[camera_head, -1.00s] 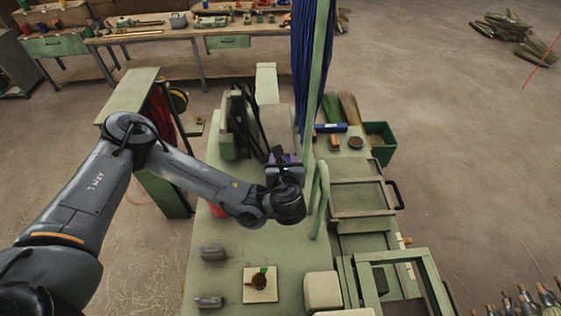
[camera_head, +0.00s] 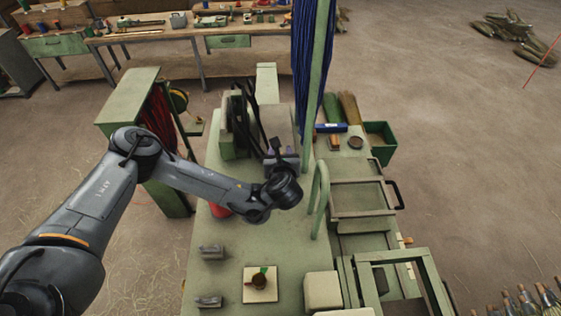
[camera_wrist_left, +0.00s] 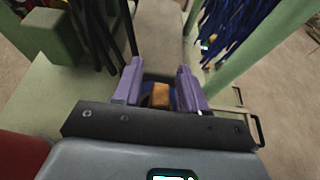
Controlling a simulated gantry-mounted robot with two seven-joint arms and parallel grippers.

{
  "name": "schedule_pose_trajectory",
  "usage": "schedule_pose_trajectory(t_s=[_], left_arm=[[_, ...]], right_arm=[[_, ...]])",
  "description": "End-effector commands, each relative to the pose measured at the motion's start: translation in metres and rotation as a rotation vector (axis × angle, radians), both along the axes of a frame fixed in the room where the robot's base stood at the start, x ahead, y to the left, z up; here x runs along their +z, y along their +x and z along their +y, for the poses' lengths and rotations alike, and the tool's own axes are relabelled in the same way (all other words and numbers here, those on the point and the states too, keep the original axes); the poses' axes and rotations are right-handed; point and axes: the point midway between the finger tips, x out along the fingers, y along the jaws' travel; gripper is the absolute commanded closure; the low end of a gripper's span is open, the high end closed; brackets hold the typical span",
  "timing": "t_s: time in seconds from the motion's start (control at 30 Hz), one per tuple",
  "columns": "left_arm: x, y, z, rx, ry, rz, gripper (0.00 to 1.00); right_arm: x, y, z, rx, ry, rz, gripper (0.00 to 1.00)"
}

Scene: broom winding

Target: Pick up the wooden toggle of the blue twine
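The blue twine (camera_head: 307,65) appears to be the dark blue strands hanging by the green post. They also show at the top right of the left wrist view (camera_wrist_left: 232,28). A small orange-brown wooden block (camera_wrist_left: 160,96), apparently the toggle, lies between my left gripper's purple fingers, with dark blue beside it. My left gripper (camera_wrist_left: 159,70) is open around it, with gaps at the sides; contact cannot be told. In the head view my left gripper (camera_head: 282,155) is partly hidden by its wrist, over the green bench left of the post. My right gripper is not in view.
The green post (camera_head: 317,75) and a curved green bar (camera_head: 319,195) stand right of my wrist. Black upright bars (camera_head: 246,120) stand to its left. A green bin (camera_head: 380,143) is at the right.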

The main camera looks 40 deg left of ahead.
Motion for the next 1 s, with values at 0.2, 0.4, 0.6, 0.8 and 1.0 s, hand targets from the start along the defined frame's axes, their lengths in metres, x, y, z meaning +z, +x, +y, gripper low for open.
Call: schedule_pose_trajectory(t_s=[0.2,0.4,0.6,0.8,1.0], left_arm=[[0.000,0.000,0.000,0.000,0.000,0.000,0.93],[0.000,0.000,0.000,0.000,0.000,0.000,1.00],[0.001,0.000,0.000,0.000,-0.001,-0.001,1.00],[0.010,0.000,0.000,0.001,-0.001,-0.001,1.00],[0.030,0.000,0.001,0.002,-0.002,-0.002,1.00]], right_arm=[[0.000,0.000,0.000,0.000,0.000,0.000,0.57],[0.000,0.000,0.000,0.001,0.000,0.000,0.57],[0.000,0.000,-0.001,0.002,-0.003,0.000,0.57],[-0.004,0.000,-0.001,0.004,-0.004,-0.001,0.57],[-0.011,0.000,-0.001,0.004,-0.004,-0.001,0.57]])
